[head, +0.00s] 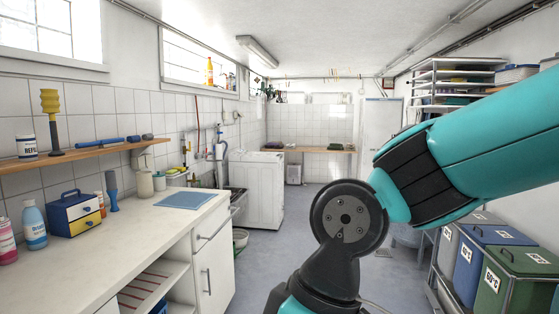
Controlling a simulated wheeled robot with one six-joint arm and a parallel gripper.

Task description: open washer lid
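A white washer (262,194) stands against the left wall, past the end of the white counter. Its top (258,157) is seen at a shallow angle and looks flat, with no raised lid showing. The lid's edge and any handle are too small to make out. My teal and black arm fills the right foreground and runs out of the right edge of the head view. My gripper is not in view, so its state and its place relative to the washer do not show.
A white counter (120,232) with bottles and a small toolbox (75,212) runs along the left. Lidded bins (487,262) stand at the right, below shelving (455,85). A wooden bench (312,149) crosses the back. Grey floor (270,255) is clear in the middle.

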